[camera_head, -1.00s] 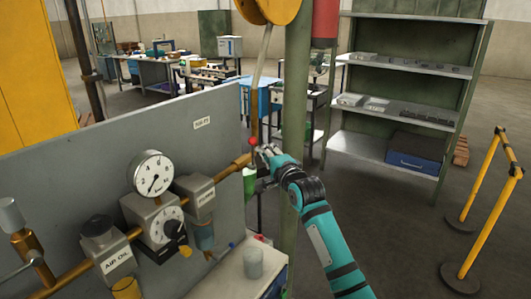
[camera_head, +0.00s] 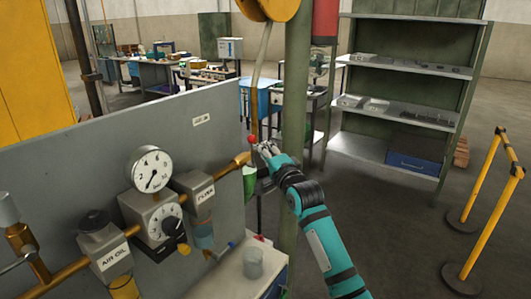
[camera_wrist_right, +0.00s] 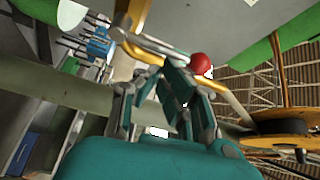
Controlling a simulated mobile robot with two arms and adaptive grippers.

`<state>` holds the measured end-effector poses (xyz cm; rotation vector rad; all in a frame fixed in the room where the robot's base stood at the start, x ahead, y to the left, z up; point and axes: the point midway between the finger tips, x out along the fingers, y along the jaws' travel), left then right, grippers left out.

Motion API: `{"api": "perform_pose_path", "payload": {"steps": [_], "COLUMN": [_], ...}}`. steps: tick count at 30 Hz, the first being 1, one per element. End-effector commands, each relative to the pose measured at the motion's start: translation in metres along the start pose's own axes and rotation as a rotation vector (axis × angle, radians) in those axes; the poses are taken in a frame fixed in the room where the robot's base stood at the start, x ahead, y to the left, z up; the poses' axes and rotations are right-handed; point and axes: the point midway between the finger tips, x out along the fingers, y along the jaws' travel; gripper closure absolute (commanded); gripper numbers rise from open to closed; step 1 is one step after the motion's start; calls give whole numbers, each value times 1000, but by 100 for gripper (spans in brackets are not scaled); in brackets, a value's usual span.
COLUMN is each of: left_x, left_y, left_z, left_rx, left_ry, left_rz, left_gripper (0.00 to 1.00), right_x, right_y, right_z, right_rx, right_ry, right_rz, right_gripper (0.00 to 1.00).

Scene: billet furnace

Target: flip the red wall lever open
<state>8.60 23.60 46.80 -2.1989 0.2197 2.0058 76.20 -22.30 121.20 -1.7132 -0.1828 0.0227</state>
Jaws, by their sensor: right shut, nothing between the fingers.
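The lever's red ball knob (camera_head: 251,139) shows at the right end of the grey panel, above the brass pipe (camera_head: 236,161). My right gripper (camera_head: 264,149) is just right of the knob, shut and empty. In the right wrist view the red knob (camera_wrist_right: 201,63) is close beside the fingertips of my gripper (camera_wrist_right: 163,66), outside the fingers. I cannot tell whether they touch it. The lever's stem is mostly hidden by the fingers. My left gripper is not in view.
The grey panel (camera_head: 110,150) carries a gauge (camera_head: 149,169) and valve blocks left of my arm. A green post (camera_head: 296,90) stands close behind my gripper. A shelf (camera_head: 400,108) and yellow barrier (camera_head: 484,205) stand right, with open floor between.

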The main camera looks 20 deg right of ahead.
Motion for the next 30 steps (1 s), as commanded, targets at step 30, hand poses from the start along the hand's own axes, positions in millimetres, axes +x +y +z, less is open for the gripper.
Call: {"api": "perform_pose_path", "payload": {"steps": [30], "left_x": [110], "left_y": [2], "left_z": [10], "left_rx": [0], "left_ry": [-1], "left_rz": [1], "left_gripper": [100], "right_x": [-22], "right_y": [8], "right_z": [37], "right_rx": [-727], "right_ry": [0], "right_rz": [-426], "right_gripper": [100]}}
